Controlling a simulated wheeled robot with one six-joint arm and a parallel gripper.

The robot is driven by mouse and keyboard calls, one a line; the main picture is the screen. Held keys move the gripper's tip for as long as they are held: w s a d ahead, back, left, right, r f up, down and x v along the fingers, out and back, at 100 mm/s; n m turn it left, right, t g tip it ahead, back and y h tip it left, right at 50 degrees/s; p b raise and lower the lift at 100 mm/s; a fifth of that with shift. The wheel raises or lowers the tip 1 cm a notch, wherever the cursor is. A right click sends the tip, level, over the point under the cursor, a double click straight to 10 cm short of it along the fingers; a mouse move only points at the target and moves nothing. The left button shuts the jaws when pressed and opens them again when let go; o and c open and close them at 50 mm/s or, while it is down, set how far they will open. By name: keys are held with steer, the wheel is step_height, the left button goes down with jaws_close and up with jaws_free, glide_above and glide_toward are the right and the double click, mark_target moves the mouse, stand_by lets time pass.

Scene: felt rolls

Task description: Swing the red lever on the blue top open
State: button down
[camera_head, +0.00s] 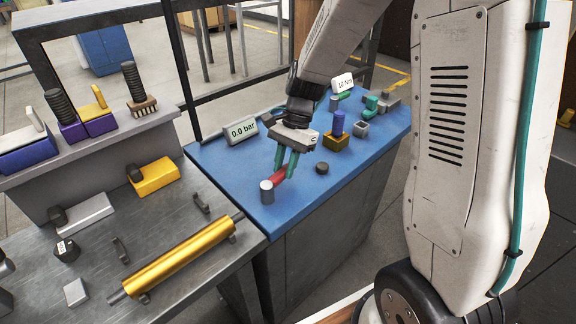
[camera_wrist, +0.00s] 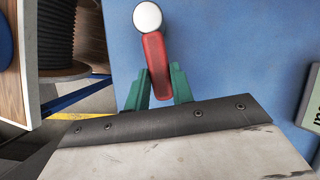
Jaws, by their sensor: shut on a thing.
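The red lever (camera_head: 278,175) lies low over the blue top (camera_head: 225,172), joined at one end to a silver round post (camera_head: 266,192). In the wrist view the red lever (camera_wrist: 154,58) runs down from the white-topped post (camera_wrist: 147,16) to between my fingers. My gripper (camera_head: 287,163) points down with its green fingers on either side of the lever's free end.
A dark round knob (camera_head: 322,168) and a brown block with a purple peg (camera_head: 337,136) are to the right. A grey bench with a gold roller (camera_head: 180,255) adjoins at the left.

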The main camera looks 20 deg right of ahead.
steer(key=w+n, duration=0.1)
steer(key=n, duration=0.1)
steer(key=w+a+n+g+h, duration=0.1)
steer(key=shift+a+n, duration=0.2)
steer(key=shift+n, duration=0.2)
steer(key=n, duration=0.1)
steer(key=w+a+n, duration=0.1)
steer(key=shift+a+n+g+h, duration=0.15)
steer(key=shift+n+g+h, duration=0.15)
steer(key=shift+g+h, duration=0.1)
steer(key=n, duration=0.1)
steer(key=a+n, duration=0.1)
steer(key=shift+w+a+r+n+h, duration=0.1)
steer(key=shift+w+a+n+h, duration=0.2)
steer(key=shift+w+h, duration=0.1)
steer(key=shift+w+a+n+g+h, duration=0.15)
steer(key=shift+a+n+h, duration=0.25)
steer(key=shift+n, duration=0.4)
steer(key=shift+a+n+g+h, duration=0.2)
steer(key=shift+a+n, duration=0.3)
steer(key=shift+n, duration=0.3)
steer(key=c, duration=1.2)
jaws_free()
steer(key=shift+r, duration=0.1)
